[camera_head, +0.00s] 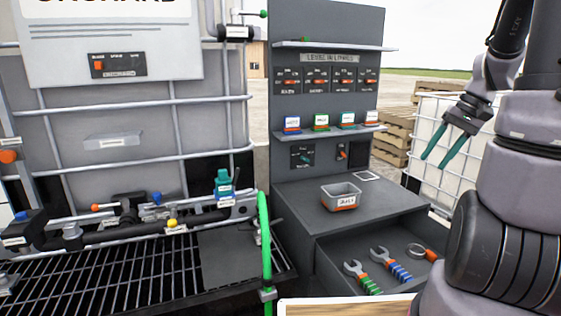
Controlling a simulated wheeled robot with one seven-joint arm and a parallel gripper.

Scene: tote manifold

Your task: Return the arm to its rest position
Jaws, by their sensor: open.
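My gripper (445,148) is at the upper right, at the end of my raised arm (483,85). Its two green fingers are spread apart and point down and to the left. Nothing is between them. It hangs in front of a white caged tank (438,163), clear of the bench. The arm is folded close to my grey and black body at the right edge, which hides part of the tank.
A grey bench (300,205) holds a small tray (341,195). Its open drawer (335,258) holds wrenches (389,266) and a ring-shaped tool (420,251). A green hose (265,240) rises beside a pipe manifold (135,230). Pallets (392,142) stand behind.

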